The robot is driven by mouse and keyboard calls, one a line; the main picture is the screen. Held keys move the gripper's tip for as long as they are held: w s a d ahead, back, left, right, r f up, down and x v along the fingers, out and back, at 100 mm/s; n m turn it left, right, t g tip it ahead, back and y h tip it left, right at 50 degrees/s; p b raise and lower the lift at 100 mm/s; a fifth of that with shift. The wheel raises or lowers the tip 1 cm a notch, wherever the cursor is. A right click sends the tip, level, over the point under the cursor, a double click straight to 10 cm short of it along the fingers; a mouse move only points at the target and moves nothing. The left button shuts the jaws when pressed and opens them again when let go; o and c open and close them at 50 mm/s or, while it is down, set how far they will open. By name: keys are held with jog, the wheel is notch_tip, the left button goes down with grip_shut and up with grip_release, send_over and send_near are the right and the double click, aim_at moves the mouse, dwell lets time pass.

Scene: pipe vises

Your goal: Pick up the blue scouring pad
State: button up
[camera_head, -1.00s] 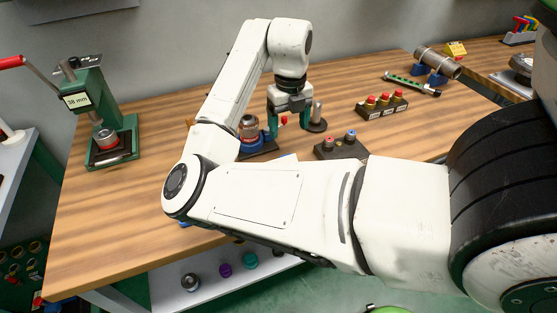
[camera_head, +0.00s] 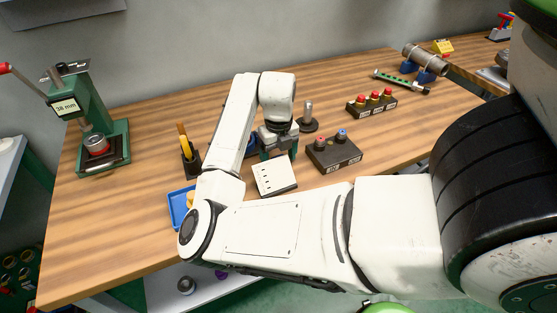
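I cannot make out a blue scouring pad for certain. A small patch of blue (camera_head: 252,147) shows beside my arm, just left of my gripper, mostly hidden; I cannot tell what it belongs to. My gripper (camera_head: 279,155) points down low over the middle of the workbench, behind a white box-like block (camera_head: 274,178). Its two green fingers stand apart, and I see nothing held between them, though the fingertips are partly hidden. My arm covers part of the bench.
A blue tray (camera_head: 177,207) with something yellow lies left of my arm, partly covered. A dark holder (camera_head: 190,160) with a yellow-handled tool stands behind it. Right of my gripper are a button box (camera_head: 334,154) and a post on a round base (camera_head: 308,124).

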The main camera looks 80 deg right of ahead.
jog(key=c, duration=1.1)
jog(key=shift+r, duration=0.1)
jog(key=shift+c, duration=0.2)
notch_tip(320, 180, up, 10)
